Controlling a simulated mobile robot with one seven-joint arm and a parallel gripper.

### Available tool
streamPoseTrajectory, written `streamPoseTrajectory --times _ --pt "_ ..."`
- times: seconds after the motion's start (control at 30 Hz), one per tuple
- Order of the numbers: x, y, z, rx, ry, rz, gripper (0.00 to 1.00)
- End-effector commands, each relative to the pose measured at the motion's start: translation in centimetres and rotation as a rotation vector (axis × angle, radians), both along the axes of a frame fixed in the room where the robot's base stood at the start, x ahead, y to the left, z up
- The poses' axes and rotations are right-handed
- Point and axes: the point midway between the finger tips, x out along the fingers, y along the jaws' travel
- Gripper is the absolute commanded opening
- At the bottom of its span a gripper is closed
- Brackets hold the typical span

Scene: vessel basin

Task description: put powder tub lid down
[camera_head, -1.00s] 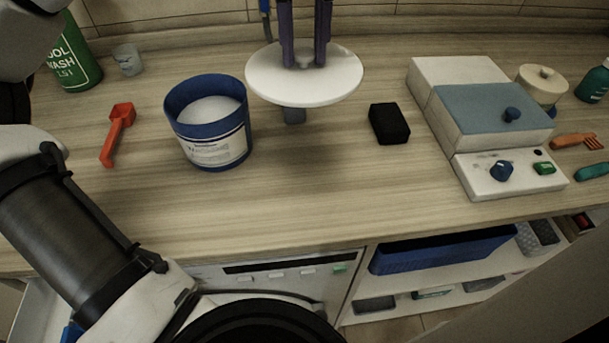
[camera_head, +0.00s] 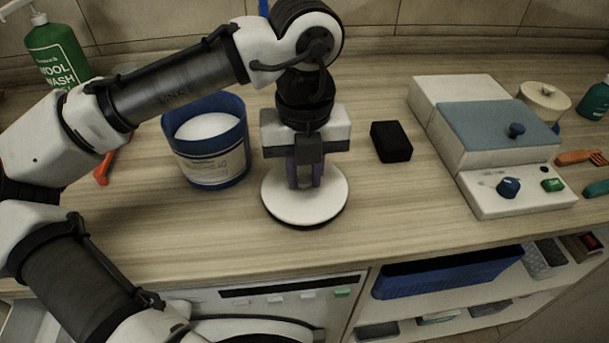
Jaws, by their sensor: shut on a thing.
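The powder tub lid (camera_head: 327,203) is a round white disc at the front middle of the wooden counter. It lies flat, at or very close to the counter top, with a thin dark shadow along its near edge. My gripper (camera_head: 305,183) points down over it, its purple fingers shut on the middle of the lid. The grasped part is hidden between the fingers. The powder tub (camera_head: 212,165) stands to the left of the lid, blue with a pale label, uncovered and with white powder inside.
A black block (camera_head: 391,142) lies right of my gripper. A white and blue appliance (camera_head: 495,130) with knobs stands further right. A red scoop (camera_head: 103,170) is partly hidden behind my arm, near a green wool wash bottle (camera_head: 58,55).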

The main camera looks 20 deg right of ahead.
Motion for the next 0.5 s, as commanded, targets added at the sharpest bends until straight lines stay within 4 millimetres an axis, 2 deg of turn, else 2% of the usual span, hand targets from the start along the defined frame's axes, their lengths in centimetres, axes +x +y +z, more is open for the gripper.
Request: streamPoseTrajectory --times 0.1,0.5 --pt "0.0 0.0 -1.2 0.000 0.000 0.001 0.01" --pt "0.0 0.0 -1.7 -0.001 0.000 -0.001 0.01"
